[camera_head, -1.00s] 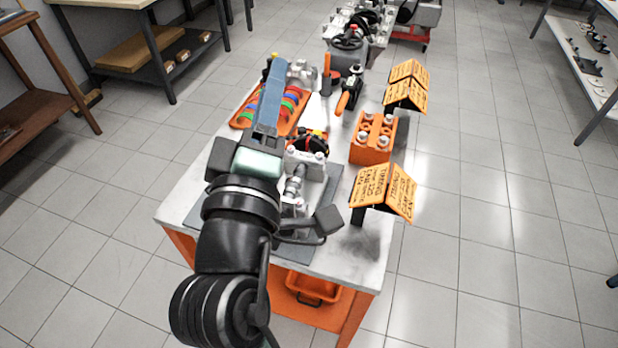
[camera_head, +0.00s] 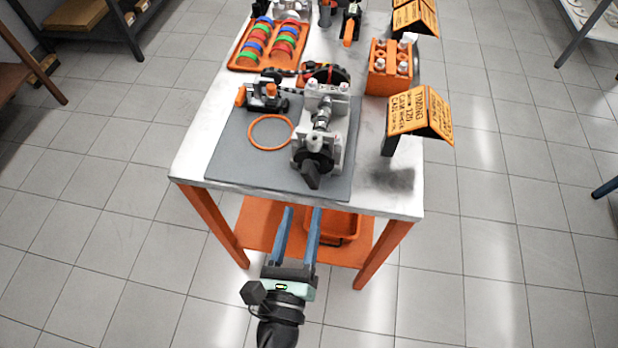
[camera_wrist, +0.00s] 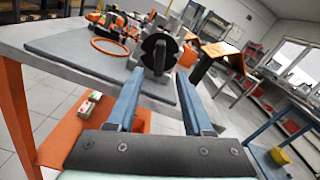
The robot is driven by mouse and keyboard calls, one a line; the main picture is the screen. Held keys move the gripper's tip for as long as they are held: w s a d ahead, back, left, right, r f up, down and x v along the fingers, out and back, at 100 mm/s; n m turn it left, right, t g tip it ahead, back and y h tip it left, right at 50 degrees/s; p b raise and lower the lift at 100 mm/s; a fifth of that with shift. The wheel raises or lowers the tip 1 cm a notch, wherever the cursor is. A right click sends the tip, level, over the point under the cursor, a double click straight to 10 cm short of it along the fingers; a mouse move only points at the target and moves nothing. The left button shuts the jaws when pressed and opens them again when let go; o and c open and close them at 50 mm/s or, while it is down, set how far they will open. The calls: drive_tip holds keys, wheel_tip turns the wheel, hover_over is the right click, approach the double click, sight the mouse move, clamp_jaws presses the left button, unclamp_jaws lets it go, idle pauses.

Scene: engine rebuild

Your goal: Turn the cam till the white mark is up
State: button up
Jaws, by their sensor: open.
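The camshaft (camera_head: 322,122) lies in a pale metal stand (camera_head: 336,150) on the grey mat, running away from me. A dark round piece with a lever-like end (camera_head: 313,165) sits at its near end; it also shows in the wrist view (camera_wrist: 157,48). I cannot make out a white mark for sure. My gripper (camera_head: 301,211) is open and empty, in front of the table's near edge and short of the stand. In the wrist view its two blue fingers (camera_wrist: 158,77) point at the dark piece, one on either side in the picture, apart from it.
The grey mat (camera_head: 240,165) also holds an orange ring (camera_head: 270,132) and a small dark device (camera_head: 266,95). An orange sign (camera_head: 420,112) stands right of the stand, an orange block (camera_head: 390,68) behind it. A tray of coloured rings (camera_head: 240,60) lies at back left.

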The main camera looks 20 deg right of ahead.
sight(309, 182)
drive_tip(key=x, duration=0.8)
drive_tip(key=shift+c, duration=0.3)
clamp_jaws()
